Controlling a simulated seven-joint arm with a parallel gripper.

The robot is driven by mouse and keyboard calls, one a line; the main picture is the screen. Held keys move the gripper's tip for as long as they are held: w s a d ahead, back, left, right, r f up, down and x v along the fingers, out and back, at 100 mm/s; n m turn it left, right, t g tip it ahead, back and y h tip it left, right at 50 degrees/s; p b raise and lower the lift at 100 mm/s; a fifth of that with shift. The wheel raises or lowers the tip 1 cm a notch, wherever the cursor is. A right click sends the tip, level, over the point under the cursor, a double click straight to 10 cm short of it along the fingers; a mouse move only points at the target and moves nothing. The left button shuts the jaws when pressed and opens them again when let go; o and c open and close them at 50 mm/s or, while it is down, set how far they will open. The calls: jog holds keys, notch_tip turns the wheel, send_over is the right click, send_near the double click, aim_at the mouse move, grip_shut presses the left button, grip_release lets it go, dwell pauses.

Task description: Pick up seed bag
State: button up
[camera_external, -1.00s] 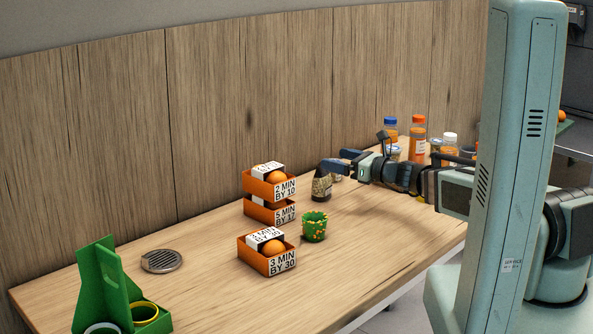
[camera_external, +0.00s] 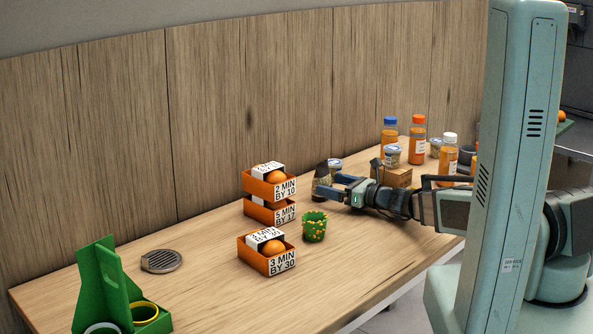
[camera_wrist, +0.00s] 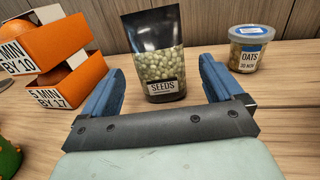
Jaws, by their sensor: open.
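The seed bag (camera_wrist: 160,68) stands upright on the table in the wrist view, black at the top with pale green seeds and a "SEEDS" label. In the external view the bag (camera_external: 320,180) stands right of the stacked orange boxes, partly covered by a finger. My gripper (camera_wrist: 158,82) is open, with one blue finger toward each side of the bag, and the bag appears just beyond or between the fingertips. I cannot tell whether a finger touches it. In the external view my gripper (camera_external: 327,186) is low, near table height.
Stacked orange boxes (camera_wrist: 55,65) stand close left of the bag, and an oats tub (camera_wrist: 249,48) stands to its right. Several bottles (camera_external: 417,140) stand farther right.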

aim_at(316, 181)
jog(key=x, duration=0.6)
jog(key=shift+w, duration=0.1)
jog(key=c, duration=1.1)
